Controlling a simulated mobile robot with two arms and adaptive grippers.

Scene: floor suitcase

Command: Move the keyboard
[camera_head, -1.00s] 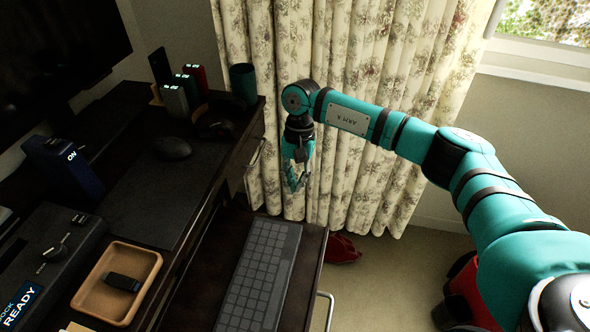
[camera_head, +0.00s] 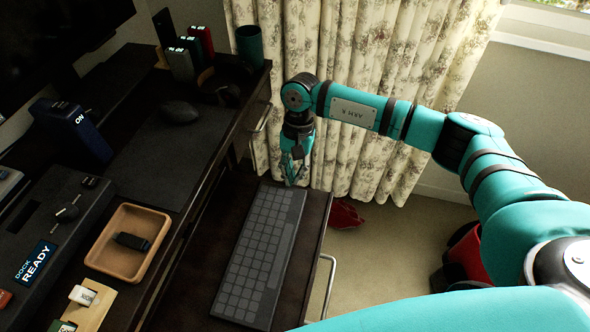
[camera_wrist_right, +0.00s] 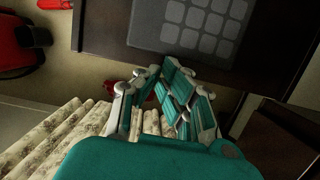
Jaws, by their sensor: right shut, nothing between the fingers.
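The grey keyboard (camera_head: 262,254) lies flat on a dark pull-out tray (camera_head: 190,287) below the desk top. Its far end also shows at the top of the right wrist view (camera_wrist_right: 190,25). My right gripper (camera_head: 293,181) is by the keyboard's far end in the head view, pointing down, with its fingers shut and empty. In the right wrist view its fingers (camera_wrist_right: 165,95) appear near the tray's edge, apart from the keyboard. My left gripper is not in view; a teal arm part of mine crosses the bottom right.
On the desk are a mouse (camera_head: 180,112), a wooden dish (camera_head: 130,242) with a dark item, a dock (camera_head: 50,225) and a teal cup (camera_head: 249,45). Floral curtains (camera_head: 345,80) hang behind my right gripper. A red object (camera_head: 345,214) lies on the floor.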

